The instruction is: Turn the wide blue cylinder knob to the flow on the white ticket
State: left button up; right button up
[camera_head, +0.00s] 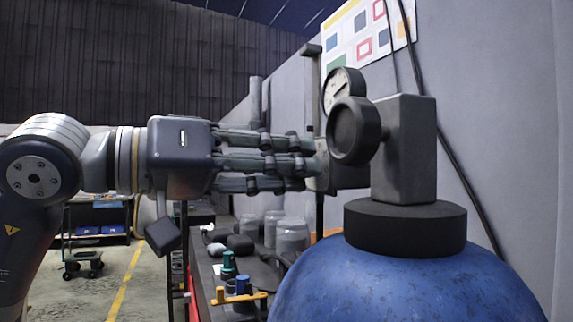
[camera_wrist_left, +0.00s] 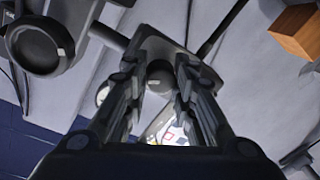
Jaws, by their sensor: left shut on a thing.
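A wide blue cylinder (camera_head: 400,285) with a rounded top stands at the lower right in the head view. A black collar (camera_head: 405,230) and an upright grey valve block (camera_head: 408,150) sit on it. A small round grey knob (camera_wrist_left: 160,77) shows between the fingers in the wrist view, in front of the block. My left gripper (camera_head: 305,165) reaches in level from the left and is shut on this knob. In the head view the knob is mostly hidden by the fingers. I cannot make out a white ticket or its marks. My right gripper is not in view.
A large dark round part (camera_head: 354,131) sticks out from the block close to the fingers, with a white-faced gauge (camera_head: 343,90) behind it. Black hoses run along the wall. A bench (camera_head: 205,265) with jars and small parts lies below. A coloured poster (camera_head: 365,35) hangs above.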

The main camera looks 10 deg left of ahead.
pick_arm(q)
jog(key=shift+f, duration=0.1)
jog(key=o, duration=1.1)
jog(key=v, duration=1.2)
